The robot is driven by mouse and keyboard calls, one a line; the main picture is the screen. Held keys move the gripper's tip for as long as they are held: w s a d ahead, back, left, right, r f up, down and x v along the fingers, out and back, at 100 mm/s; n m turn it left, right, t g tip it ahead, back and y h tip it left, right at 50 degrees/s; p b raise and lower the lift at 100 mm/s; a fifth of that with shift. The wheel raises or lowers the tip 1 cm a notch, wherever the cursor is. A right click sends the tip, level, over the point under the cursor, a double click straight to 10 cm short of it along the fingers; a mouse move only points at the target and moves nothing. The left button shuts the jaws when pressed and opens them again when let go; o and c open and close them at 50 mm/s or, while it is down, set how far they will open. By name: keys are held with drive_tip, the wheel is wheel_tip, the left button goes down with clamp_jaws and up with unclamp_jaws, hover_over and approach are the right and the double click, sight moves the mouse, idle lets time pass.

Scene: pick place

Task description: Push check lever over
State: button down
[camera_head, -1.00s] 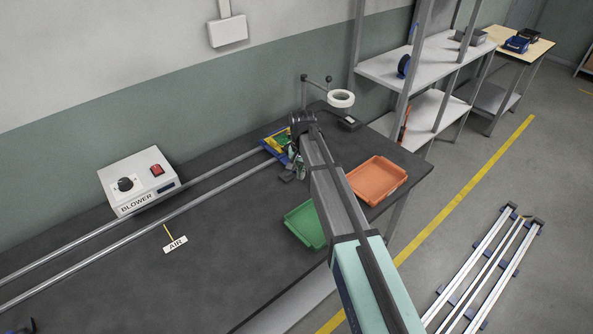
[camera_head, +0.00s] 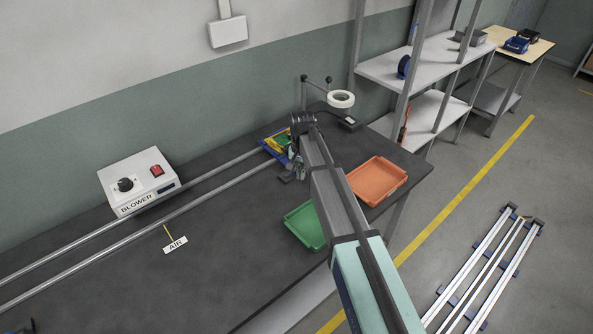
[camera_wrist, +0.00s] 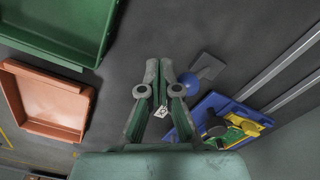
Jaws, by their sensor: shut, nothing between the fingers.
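My gripper (camera_wrist: 159,68) is shut and empty in the wrist view, its green fingers close together over the dark bench. To the right of the fingertips is a blue ball-shaped knob (camera_wrist: 192,82) beside a grey square plate (camera_wrist: 209,66). This may be the check lever, but I cannot tell for sure. I cannot tell whether the fingers touch the knob.
A blue tray (camera_wrist: 192,104) with a green board and yellow parts lies close on the right. The green bin (camera_head: 304,226) and orange bin (camera_head: 377,181) stand on the other side. Two rails (camera_head: 140,222) run left past the blower box (camera_head: 139,182). A stand (camera_head: 304,92) rises behind.

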drive_tip(key=shift+f, duration=0.15)
drive_tip(key=shift+f, duration=0.45)
drive_tip(key=shift+w+a, duration=2.55)
wheel_tip(320, 180, up, 8)
drive_tip(key=p, duration=0.3)
drive_tip(key=shift+s+d+p, duration=0.4)
